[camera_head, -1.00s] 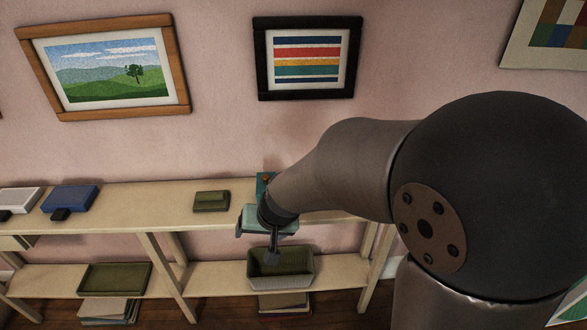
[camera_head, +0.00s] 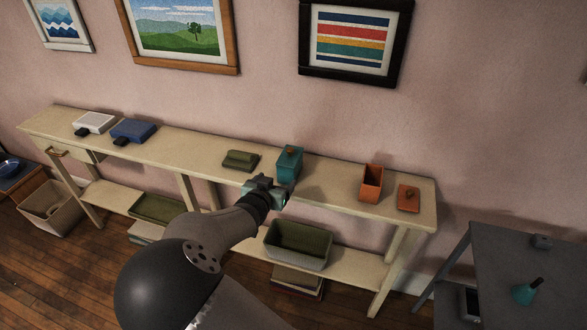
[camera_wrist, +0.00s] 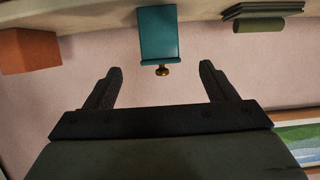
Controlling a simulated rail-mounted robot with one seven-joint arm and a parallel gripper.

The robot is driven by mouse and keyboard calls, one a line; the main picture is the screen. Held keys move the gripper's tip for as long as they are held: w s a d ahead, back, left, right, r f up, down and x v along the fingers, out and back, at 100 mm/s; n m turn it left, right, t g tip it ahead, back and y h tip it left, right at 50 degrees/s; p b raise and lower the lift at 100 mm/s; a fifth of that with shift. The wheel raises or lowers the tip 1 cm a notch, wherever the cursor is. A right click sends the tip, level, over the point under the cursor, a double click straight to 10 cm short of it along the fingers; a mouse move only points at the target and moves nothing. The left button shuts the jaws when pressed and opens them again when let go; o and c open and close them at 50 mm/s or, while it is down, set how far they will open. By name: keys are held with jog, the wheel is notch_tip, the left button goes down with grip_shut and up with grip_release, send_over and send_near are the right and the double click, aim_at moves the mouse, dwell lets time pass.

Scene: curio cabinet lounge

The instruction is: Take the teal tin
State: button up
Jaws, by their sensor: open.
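The teal tin (camera_head: 289,166) stands upright on the console's top shelf, with a brownish knob on its lid. My gripper (camera_head: 268,188) is in front of it, slightly left, and hides part of its lower front. In the wrist view, which shows the scene upside down, the tin (camera_wrist: 158,36) is centred beyond the fingers. My gripper (camera_wrist: 161,69) is open and empty there, one finger to each side of the tin's line, with the brass-coloured knob appearing between the fingertips. I see no contact with the tin.
An olive-green object (camera_head: 240,160) lies left of the tin. An open orange box (camera_head: 371,184) and its separate lid (camera_head: 408,199) are to the right, with bare shelf between. A grey bin (camera_head: 298,246) sits on the lower shelf. A dark table (camera_head: 520,260) is at right.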

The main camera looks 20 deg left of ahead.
aim_at(287, 164)
jog(key=p+x, duration=0.1)
jog(key=x, duration=1.1)
jog(key=shift+w+p, duration=0.35)
jog(key=shift+c, duration=0.4)
jog(key=c, duration=1.3)
jog(key=shift+c, duration=0.2)
jog(key=shift+r, duration=0.9)
jog(key=s+d+r, duration=0.1)
jog(key=s+r, duration=1)
jog(key=s, duration=0.3)
